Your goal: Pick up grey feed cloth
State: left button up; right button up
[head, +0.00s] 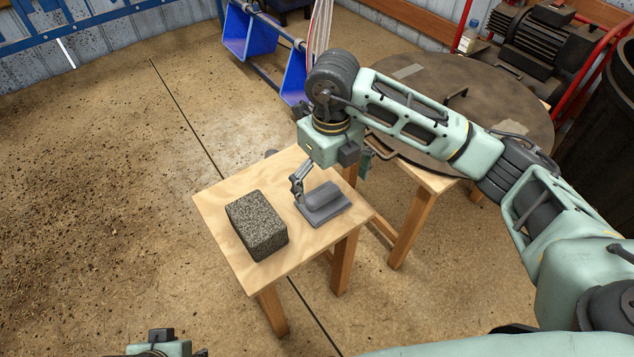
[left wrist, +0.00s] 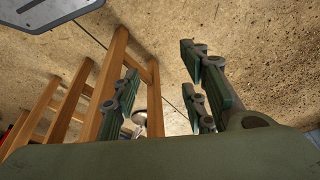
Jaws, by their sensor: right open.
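The grey feed cloth (head: 326,203) lies on a small wooden table, with a flat part and a rolled or folded part on top. My right gripper (head: 331,177) is open and points down over the cloth. One finger shows at the cloth's left edge; the other is partly hidden behind the wrist, so I cannot tell whether either touches. My left gripper (left wrist: 158,92) is open and empty in the left wrist view, with floor and wooden legs beyond it. Only a bit of the left arm shows at the bottom of the head view.
A speckled dark block (head: 257,226) stands on the small wooden table (head: 222,205), left of the cloth. A round dark lid (head: 470,95) on a wooden stand is behind my right arm. Blue bins (head: 250,35) stand at the back. The floor at left is clear.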

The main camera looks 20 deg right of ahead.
aim_at(327, 197)
jog(key=shift+w+d+f, duration=0.1)
jog(key=shift+w+f, duration=0.05)
jog(key=shift+f, duration=0.3)
notch_tip(327, 197, down, 2)
jog(key=shift+f+b, duration=0.1)
jog(key=shift+b, duration=0.2)
jog(key=f, duration=0.2)
jog(key=w+f+b, duration=0.1)
jog(key=f, duration=0.1)
jog(key=shift+f, duration=0.3)
pick_arm(q)
jog(key=shift+v, duration=1)
jog(key=shift+s, duration=0.1)
pick_arm(e)
jog(key=shift+s, duration=0.1)
jog(key=c, duration=1.2)
pick_arm(q)
jog(key=shift+a+f, duration=0.1)
pick_arm(e)
jog(key=shift+s, duration=0.1)
jog(key=c, duration=0.5)
